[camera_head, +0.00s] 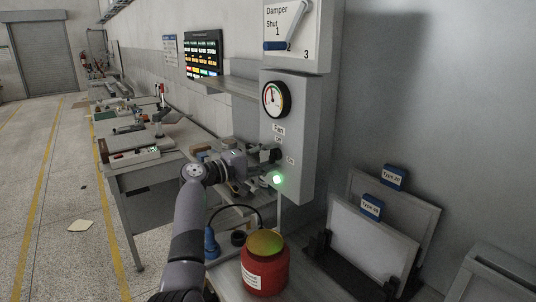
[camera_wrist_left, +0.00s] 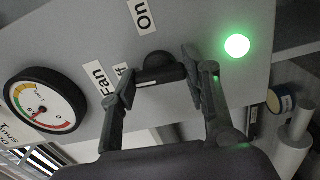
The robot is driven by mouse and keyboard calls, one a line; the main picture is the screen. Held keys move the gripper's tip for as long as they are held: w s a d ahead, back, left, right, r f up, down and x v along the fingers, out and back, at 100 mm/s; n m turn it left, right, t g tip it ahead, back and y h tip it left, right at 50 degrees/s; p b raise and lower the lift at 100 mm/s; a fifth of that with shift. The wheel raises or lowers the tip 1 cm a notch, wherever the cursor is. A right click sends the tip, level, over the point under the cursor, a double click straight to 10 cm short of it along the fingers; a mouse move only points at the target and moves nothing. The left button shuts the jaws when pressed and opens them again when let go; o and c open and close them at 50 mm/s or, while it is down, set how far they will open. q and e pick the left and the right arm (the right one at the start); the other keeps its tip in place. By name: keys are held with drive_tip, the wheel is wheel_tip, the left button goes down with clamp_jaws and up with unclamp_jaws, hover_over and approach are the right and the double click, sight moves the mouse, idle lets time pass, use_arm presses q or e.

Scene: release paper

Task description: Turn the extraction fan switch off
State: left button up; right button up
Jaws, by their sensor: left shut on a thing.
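The fan switch is a black rotary knob (camera_wrist_left: 158,64) on a grey control box (camera_head: 293,118). Labels reading Fan, Off and On sit around it; the Off label is partly hidden by a finger in the left wrist view. My left gripper (camera_head: 266,162) is at the knob, with one finger on each side of it in the left wrist view (camera_wrist_left: 158,72), shut on it. A green lamp (camera_head: 277,179) beside the switch is lit, and it also glows in the left wrist view (camera_wrist_left: 237,45). My right gripper is not in view.
A round gauge (camera_head: 276,99) and a damper lever (camera_head: 288,38) are above the switch. Below stand a red container (camera_head: 265,265) with a yellowish top and framed panels (camera_head: 373,250) in a black rack. A workbench (camera_head: 140,165) runs along the wall; open floor lies left.

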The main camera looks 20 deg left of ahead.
use_arm(q)
drive_tip(key=shift+n, duration=0.6)
drive_tip(key=o, duration=1.2)
drive_tip(key=shift+a, duration=0.1)
drive_tip(key=shift+c, duration=0.2)
drive_tip(key=shift+s, duration=0.1)
drive_tip(key=v, duration=1.1)
drive_tip(key=shift+s+a, duration=0.3)
